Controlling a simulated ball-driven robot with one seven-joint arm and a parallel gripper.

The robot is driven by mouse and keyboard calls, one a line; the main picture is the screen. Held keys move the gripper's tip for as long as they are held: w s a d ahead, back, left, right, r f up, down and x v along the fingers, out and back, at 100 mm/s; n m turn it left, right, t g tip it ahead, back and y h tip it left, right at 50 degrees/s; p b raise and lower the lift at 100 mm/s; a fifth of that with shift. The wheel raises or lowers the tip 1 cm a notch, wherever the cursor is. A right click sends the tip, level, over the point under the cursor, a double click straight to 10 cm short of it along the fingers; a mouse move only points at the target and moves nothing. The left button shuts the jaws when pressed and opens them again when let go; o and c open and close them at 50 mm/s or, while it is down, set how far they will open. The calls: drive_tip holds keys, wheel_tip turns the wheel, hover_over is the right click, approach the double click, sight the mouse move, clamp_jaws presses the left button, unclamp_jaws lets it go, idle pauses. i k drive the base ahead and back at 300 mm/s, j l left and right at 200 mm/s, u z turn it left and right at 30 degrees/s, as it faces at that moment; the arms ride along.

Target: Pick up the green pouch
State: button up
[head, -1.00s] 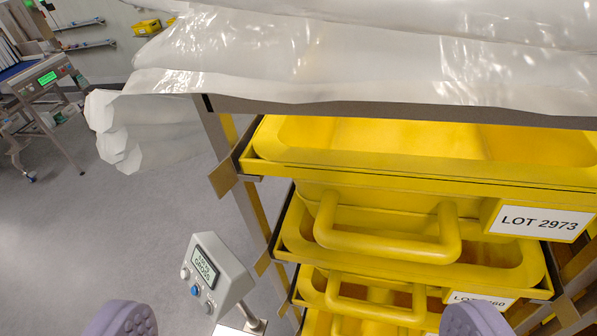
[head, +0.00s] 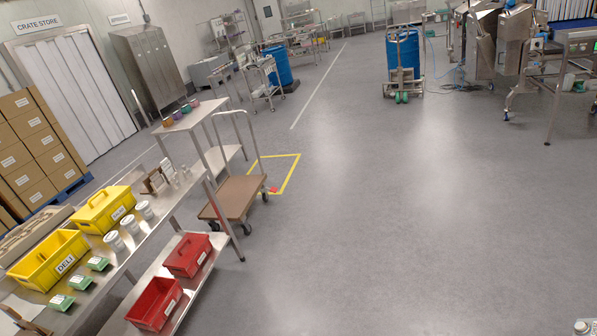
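I cannot make out a green pouch for certain. A small green item (head: 186,108) stands among small coloured items on a raised steel shelf at the left; it is too small to tell what it is. Green packs with white labels lie in a row on the steel bench, the nearest pack (head: 60,302) at the lower left.
The steel bench holds a yellow DELI crate (head: 45,262), a second yellow crate (head: 103,207) and white tubs. Red crates (head: 187,255) sit on its lower shelf. A brown trolley (head: 236,197) stands beyond. The floor (head: 390,220) at centre and right is clear.

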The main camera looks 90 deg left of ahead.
sight(96, 262)
drive_tip(key=u, duration=3.95)
